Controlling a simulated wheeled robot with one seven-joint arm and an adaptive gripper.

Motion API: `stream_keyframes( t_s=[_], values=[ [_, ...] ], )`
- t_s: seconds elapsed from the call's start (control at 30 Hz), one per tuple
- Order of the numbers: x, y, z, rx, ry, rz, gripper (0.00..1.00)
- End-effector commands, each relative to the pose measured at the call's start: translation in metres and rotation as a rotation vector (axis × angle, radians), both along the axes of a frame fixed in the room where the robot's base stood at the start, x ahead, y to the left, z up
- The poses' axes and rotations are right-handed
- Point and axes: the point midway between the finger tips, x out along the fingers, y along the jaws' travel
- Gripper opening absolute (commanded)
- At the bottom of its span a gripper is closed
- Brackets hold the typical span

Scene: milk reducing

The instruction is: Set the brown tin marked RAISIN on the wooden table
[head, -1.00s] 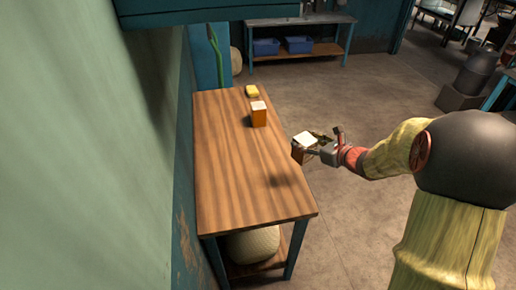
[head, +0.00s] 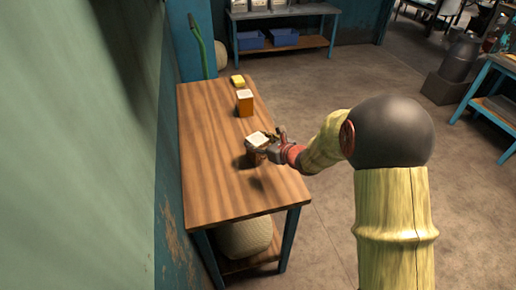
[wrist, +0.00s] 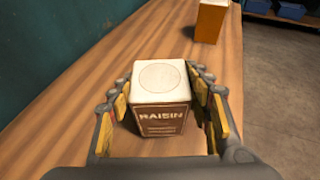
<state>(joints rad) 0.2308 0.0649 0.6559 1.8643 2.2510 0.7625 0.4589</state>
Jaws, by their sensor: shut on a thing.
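The brown tin marked RAISIN (wrist: 162,105), with a pale lid, is between the yellow-padded fingers of my gripper (wrist: 165,108) in the wrist view. In the head view the tin (head: 256,152) is upright over the right part of the wooden table (head: 215,185). My gripper (head: 262,146) is shut on it from the right. A dark shadow lies on the wood close by; whether the tin's base touches the table I cannot tell.
An orange box with a white top (head: 244,103) stands farther back on the table, and a yellow item (head: 237,81) lies behind it. A green wall (head: 80,150) borders the table's left side. The table's near half is clear.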

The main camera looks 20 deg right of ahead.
Motion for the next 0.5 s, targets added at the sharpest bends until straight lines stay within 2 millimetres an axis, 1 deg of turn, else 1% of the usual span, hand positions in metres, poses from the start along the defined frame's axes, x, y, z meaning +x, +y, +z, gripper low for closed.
stream_keyframes(
  t_s=[0.03,0.13,0.37,0.5],
  values=[
    [-0.001,-0.001,-0.013,0.001,0.003,-0.002,0.12],
    [0.0,-0.001,-0.024,0.0,0.001,-0.001,0.12],
    [0.0,-0.001,-0.023,0.0,0.0,-0.001,0.12],
    [0.0,-0.001,-0.026,0.0,0.0,-0.001,0.12]
  ],
)
